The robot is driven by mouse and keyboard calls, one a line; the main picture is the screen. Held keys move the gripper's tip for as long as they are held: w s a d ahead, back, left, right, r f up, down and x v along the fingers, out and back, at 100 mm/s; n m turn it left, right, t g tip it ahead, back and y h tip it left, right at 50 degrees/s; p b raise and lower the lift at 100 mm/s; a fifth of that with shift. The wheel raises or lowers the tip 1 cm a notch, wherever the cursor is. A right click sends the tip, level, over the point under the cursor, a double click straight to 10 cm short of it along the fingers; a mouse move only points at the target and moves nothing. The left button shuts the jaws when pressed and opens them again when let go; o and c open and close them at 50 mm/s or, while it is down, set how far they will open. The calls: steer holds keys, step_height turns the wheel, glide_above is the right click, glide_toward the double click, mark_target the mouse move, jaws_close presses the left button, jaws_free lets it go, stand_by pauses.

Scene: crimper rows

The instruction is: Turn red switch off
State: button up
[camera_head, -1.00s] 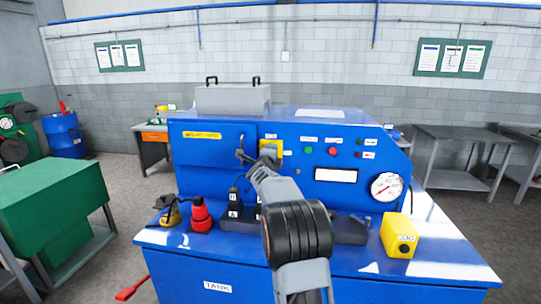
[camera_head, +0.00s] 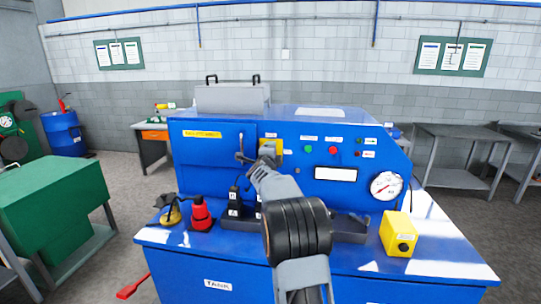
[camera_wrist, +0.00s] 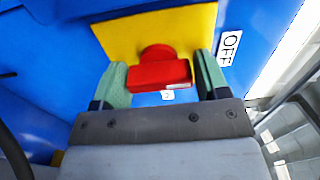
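The red switch (camera_wrist: 158,74) has a bar-like handle on a yellow plate (camera_wrist: 118,38) on the blue panel. In the wrist view its handle lies nearly level, and an OFF label (camera_wrist: 229,46) is to its right. My gripper (camera_wrist: 162,84) is at the switch, with one green-padded finger on each side of the handle. The fingers are spread and the handle nearly fills the gap. I cannot tell whether they touch it. In the head view the yellow plate (camera_head: 277,146) shows beside my gripper (camera_head: 267,150), which hides the switch.
The blue machine (camera_head: 215,155) carries green and red buttons, a white display (camera_head: 336,174) and a gauge (camera_head: 386,186).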

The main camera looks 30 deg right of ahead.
steer(key=shift+o, duration=1.4)
steer(key=b+v, duration=0.4)
steer(key=v, duration=1)
steer(key=shift+w, duration=0.1)
steer(key=s+a+f+n+y, duration=0.3)
steer(key=a+n+y, duration=0.3)
steer(key=a+n, duration=0.25)
steer(key=s+a+f+n+y, duration=0.25)
steer(key=a+n+y, duration=0.25)
steer(key=a+n, duration=0.3)
steer(key=s+a+f+n+g, duration=0.3)
steer(key=s+f+n+g, duration=0.1)
steer(key=s, duration=0.5)
steer(key=s+a+f+n+g+y, duration=0.1)
steer(key=s+a+f+n+g, duration=0.1)
steer(key=s+f+n+g, duration=0.2)
steer(key=s+f+n, duration=0.2)
steer(key=s+f, duration=0.2)
steer(key=s, duration=0.2)
steer(key=shift+a+f+g+y, duration=0.3)
steer(key=shift+a+f+g, duration=0.05)
steer(key=shift+a+g, duration=0.05)
